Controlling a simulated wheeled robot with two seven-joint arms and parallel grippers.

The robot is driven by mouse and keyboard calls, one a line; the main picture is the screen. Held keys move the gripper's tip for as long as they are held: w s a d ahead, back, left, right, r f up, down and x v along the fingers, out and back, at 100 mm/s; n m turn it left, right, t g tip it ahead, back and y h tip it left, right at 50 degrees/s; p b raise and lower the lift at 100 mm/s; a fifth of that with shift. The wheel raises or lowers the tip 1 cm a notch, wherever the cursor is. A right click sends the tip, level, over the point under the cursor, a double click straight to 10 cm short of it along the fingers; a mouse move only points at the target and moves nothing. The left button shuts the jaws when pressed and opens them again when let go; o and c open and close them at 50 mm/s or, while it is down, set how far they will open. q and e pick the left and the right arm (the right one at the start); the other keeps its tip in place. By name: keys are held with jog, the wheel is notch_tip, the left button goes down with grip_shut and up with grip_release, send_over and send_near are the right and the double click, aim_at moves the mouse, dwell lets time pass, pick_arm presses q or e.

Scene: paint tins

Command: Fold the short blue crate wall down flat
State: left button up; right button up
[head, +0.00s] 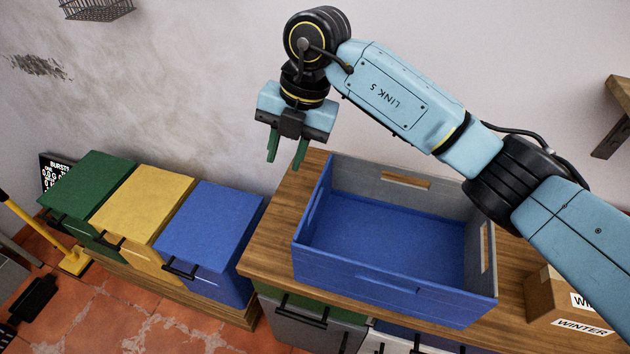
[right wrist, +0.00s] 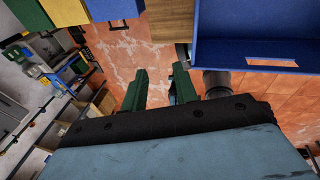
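The blue crate (head: 390,285) stands on the wooden counter, with an open top and a blue floor. Its short blue wall (head: 317,208) is on the left side and stands upright, with a handle slot. The far wall and right short wall are grey inside. My right gripper (head: 286,160) is open and empty, fingers pointing down, above and to the left of the short blue wall's far end, apart from it. In the right wrist view, the gripper's green fingers (right wrist: 159,80) are spread with nothing between them, and the crate (right wrist: 220,50) shows at upper right. My left gripper is out of view.
The wooden counter (head: 270,240) has a clear strip left of the crate. Green (head: 95,185), yellow (head: 147,200) and blue (head: 208,225) lidded bins stand further left. A cardboard box labelled WINTER (head: 545,295) sits right of the crate. A wall shelf (head: 619,95) is at the right.

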aim_at(315, 192)
jog(key=w+d+m+h, duration=0.1)
jog(key=w+d+h, duration=0.2)
jog(key=d, duration=0.2)
jog(key=shift+t, duration=0.4)
notch_tip(315, 192, down, 12)
jog(key=shift+a+f, duration=0.15)
grip_shut()
